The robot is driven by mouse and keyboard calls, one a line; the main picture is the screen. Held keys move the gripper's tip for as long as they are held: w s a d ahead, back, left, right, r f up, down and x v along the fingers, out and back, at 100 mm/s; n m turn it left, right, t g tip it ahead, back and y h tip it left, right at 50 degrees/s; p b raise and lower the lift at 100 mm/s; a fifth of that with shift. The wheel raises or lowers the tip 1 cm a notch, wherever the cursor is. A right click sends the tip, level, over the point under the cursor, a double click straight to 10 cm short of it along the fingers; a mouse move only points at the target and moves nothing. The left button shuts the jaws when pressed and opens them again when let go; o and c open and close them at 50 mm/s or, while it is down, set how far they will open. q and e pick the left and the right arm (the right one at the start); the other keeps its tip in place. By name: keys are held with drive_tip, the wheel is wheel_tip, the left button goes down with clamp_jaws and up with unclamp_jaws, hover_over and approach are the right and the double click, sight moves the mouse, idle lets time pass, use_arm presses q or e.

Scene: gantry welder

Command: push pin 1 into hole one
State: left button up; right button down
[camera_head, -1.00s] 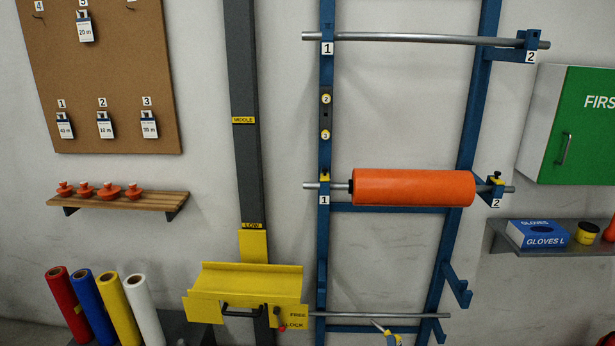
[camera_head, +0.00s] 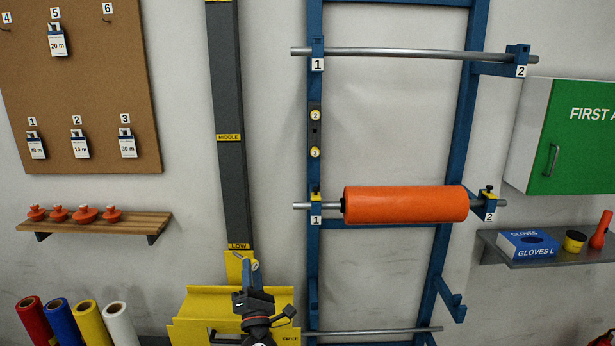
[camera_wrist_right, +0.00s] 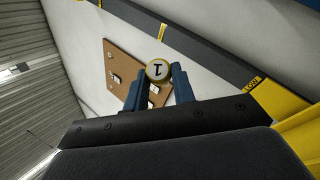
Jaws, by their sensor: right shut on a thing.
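My right gripper (camera_head: 254,284) is in front of the yellow carriage at the bottom of the head view, shut on pin 1 (camera_wrist_right: 158,70). The pin's round yellow-rimmed head, marked 1, shows between the blue fingers in the right wrist view (camera_wrist_right: 158,95). In the head view pin 1 (camera_head: 254,265) is small above the fingers. Round yellow heads marked 2 (camera_head: 315,115) and 3 (camera_head: 314,152) sit on a dark plate on the left blue upright, with a dark spot between them. I cannot tell which opening is hole one. My left gripper is out of view.
The yellow carriage (camera_head: 200,305) is low on the grey column (camera_head: 228,180), left of the blue rack. An orange roll (camera_head: 405,204) hangs on a bar at mid rack. A wooden shelf (camera_head: 100,222) and several coloured rolls are at left, a green-doored cabinet (camera_head: 575,130) at right.

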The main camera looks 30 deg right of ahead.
drive_tip(key=w+d+r+m+g+h+p, duration=0.1)
drive_tip(key=w+d+r+m+g+h, duration=0.2)
drive_tip(key=r, duration=0.6)
drive_tip(key=w+d+r+m+g+h, duration=0.1)
drive_tip(key=w+d+r+h, duration=0.2)
drive_tip(key=r, duration=0.7)
use_arm(q)
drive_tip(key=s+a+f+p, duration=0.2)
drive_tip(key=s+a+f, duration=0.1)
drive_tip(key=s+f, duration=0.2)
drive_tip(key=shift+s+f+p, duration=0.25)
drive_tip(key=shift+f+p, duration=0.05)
drive_tip(key=shift+p, duration=0.1)
use_arm(e)
drive_tip(key=s+d+r+m+g+h, duration=0.2)
drive_tip(key=d+r+g, duration=0.1)
drive_tip(key=r, duration=0.8)
drive_tip(key=s+d+r+m+g+h, duration=0.1)
drive_tip(key=d+r+g+h, duration=0.2)
drive_tip(key=r, duration=0.8)
drive_tip(key=s+d+r+m+g+h, duration=0.2)
drive_tip(key=d+r, duration=0.4)
drive_tip(key=r, duration=0.5)
drive_tip(key=shift+s+d+r+m+g+h, duration=0.3)
drive_tip(key=shift+r+g+h, duration=0.15)
drive_tip(key=shift+g, duration=0.55)
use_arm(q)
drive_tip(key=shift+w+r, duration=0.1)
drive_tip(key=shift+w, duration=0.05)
